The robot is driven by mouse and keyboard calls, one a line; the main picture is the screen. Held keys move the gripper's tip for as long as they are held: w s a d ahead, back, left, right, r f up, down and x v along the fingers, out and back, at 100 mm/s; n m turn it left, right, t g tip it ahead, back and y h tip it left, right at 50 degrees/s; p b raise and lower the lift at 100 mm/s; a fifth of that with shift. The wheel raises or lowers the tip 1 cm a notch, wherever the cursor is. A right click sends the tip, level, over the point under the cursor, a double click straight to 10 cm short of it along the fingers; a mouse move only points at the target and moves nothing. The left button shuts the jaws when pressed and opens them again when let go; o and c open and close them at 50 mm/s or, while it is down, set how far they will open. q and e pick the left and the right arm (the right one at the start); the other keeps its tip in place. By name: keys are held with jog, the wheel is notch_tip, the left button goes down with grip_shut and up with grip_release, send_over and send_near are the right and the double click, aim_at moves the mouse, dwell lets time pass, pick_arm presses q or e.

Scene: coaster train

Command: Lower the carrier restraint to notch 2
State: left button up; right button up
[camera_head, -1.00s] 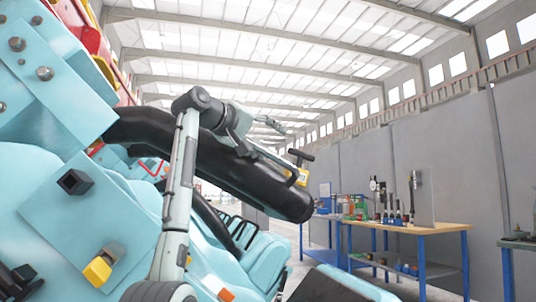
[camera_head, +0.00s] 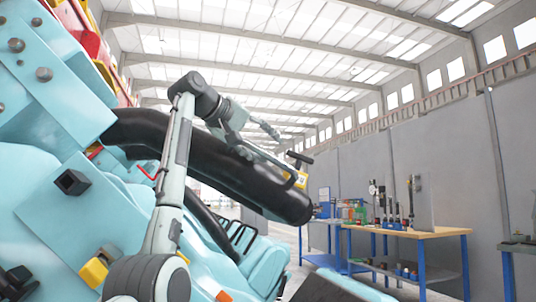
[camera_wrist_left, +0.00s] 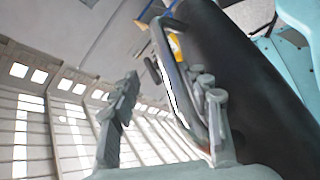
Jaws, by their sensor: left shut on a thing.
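The carrier restraint (camera_head: 225,170) is a thick black padded bar. It slopes down from the light-blue carrier at the left to a blunt free end at the right. A thin grey grab handle (camera_head: 275,159) runs along its upper side, near a yellow label (camera_head: 300,180). My left gripper (camera_head: 246,138) is above the restraint, shut on the handle. In the left wrist view the handle (camera_wrist_left: 176,82) passes between the fingers, against the right-hand one, with the black restraint (camera_wrist_left: 245,85) beside it. No notch marks can be made out. My right gripper is out of view.
Light-blue seats (camera_head: 262,258) lie below the restraint. A yellow-tipped part (camera_head: 95,271) sticks out at the lower left. A workbench (camera_head: 420,233) with tools stands at the right before a grey partition (camera_head: 440,165). The space just right of the restraint's end is open.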

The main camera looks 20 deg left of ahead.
pick_arm(q)
jog(key=d+b+v, duration=0.1)
jog(key=b+v, duration=0.2)
jog(key=v, duration=0.5)
jog(key=shift+s+f, duration=0.4)
jog(key=shift+s, duration=0.05)
jog(key=shift+f, duration=0.1)
dwell(0.5)
